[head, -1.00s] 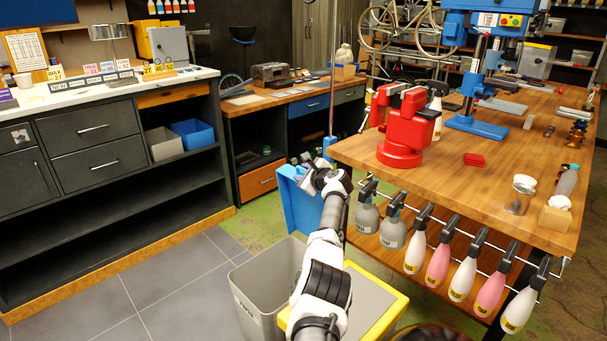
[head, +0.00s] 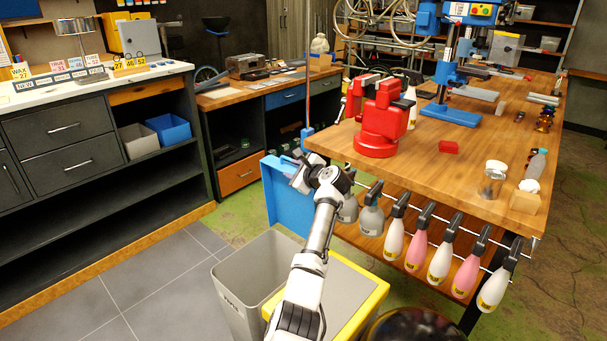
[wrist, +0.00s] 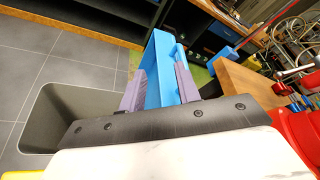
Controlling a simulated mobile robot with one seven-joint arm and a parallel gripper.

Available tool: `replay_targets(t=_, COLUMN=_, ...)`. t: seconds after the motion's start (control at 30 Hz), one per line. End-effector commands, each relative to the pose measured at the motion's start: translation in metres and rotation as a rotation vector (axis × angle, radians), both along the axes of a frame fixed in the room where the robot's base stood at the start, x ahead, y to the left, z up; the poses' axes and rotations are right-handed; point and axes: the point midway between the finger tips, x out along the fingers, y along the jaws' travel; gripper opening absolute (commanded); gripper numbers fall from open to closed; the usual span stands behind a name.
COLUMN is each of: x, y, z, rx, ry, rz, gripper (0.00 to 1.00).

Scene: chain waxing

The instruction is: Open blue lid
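The blue lid (head: 283,198) shows in the head view as a blue panel standing upright beyond the grey bin, left of the workbench. Its lower part is hidden behind the bins and my arm. My gripper (head: 293,176) is at the upper part of the blue panel; the arm partly covers the fingers. In the wrist view, the blue lid (wrist: 161,70) shows between and beyond the two purple-grey fingers of my gripper (wrist: 160,82). The fingers are spread wide apart. I cannot tell whether either finger touches the blue surface.
A grey open bin (head: 228,290) and a yellow-rimmed bin (head: 370,306) stand beside my arm. The wooden workbench (head: 470,165) is close on the right, with spray bottles (head: 418,250) hung along its edge and a red vise (head: 382,125) on top. Tiled floor is clear at the left.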

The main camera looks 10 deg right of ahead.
Motion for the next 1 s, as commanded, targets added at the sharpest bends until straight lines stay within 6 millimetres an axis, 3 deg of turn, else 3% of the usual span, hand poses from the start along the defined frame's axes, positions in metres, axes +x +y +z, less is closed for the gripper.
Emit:
replay_targets(t=0.2, x=-0.03, y=-0.011, z=0.008, rx=-0.001, ry=-0.001, rz=-0.002, gripper=0.33)
replay_targets(t=0.4, x=-0.047, y=-0.018, z=0.015, rx=0.0, ry=-0.001, rz=-0.001, gripper=0.33)
replay_targets(t=0.83, x=-0.052, y=-0.02, z=0.017, rx=0.001, ry=0.001, rz=0.0, gripper=0.33)
replay_targets(t=0.93, x=-0.048, y=-0.006, z=0.025, rx=-0.058, ry=-0.036, rz=0.006, gripper=0.33)
replay_targets(t=1.0, x=-0.044, y=0.017, z=0.039, rx=-0.162, ry=-0.1, rz=0.013, gripper=0.33)
